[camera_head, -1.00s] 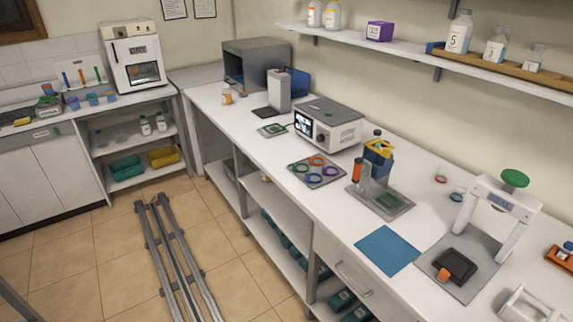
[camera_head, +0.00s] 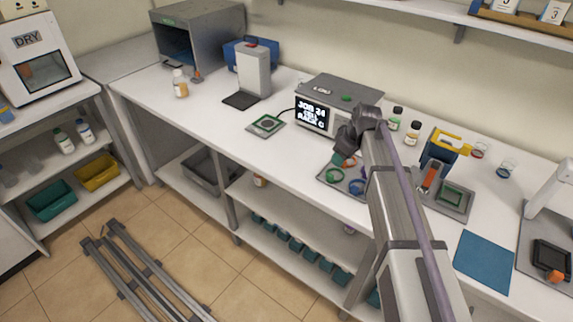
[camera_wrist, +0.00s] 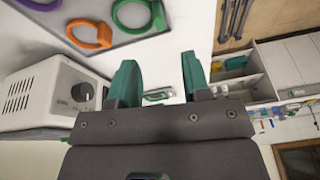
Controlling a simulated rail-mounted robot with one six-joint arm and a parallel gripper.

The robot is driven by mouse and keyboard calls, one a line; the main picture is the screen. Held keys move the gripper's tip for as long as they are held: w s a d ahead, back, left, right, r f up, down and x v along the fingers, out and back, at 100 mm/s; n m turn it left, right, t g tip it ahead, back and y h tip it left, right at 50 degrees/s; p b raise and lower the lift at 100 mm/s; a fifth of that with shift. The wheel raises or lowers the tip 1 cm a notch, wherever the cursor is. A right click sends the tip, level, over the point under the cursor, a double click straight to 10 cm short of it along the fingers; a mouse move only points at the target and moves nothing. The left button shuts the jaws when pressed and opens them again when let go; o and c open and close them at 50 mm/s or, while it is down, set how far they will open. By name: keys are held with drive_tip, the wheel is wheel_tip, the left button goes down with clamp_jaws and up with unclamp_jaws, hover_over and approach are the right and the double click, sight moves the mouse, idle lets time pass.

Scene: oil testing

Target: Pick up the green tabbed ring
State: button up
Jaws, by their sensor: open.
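The green tabbed ring (camera_head: 335,176) lies on a grey mat (camera_head: 324,180) on the bench, left of my arm in the head view.
A white instrument with a lit screen (camera_head: 312,114) stands behind the mat. A blue and yellow holder (camera_head: 440,152) and small bottles stand right of my arm. A blue mat (camera_head: 483,262) lies further right. The bench left of the ring mat is fairly clear.

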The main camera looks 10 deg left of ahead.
sight(331, 175)
drive_tip(key=shift+n, duration=0.7)
drive_tip(key=b+x, duration=0.5)
drive_tip(key=shift+d+f+b, duration=0.1)
drive_tip(key=shift+f+b, duration=0.2)
drive_tip(key=shift+b, duration=0.05)
drive_tip(key=shift+w+a, duration=0.1)
drive_tip(key=shift+a, duration=0.1)
drive_tip(key=b+x, duration=0.5)
drive_tip(key=shift+f, duration=0.2)
drive_tip(key=shift+r, duration=0.25)
clamp_jaws()
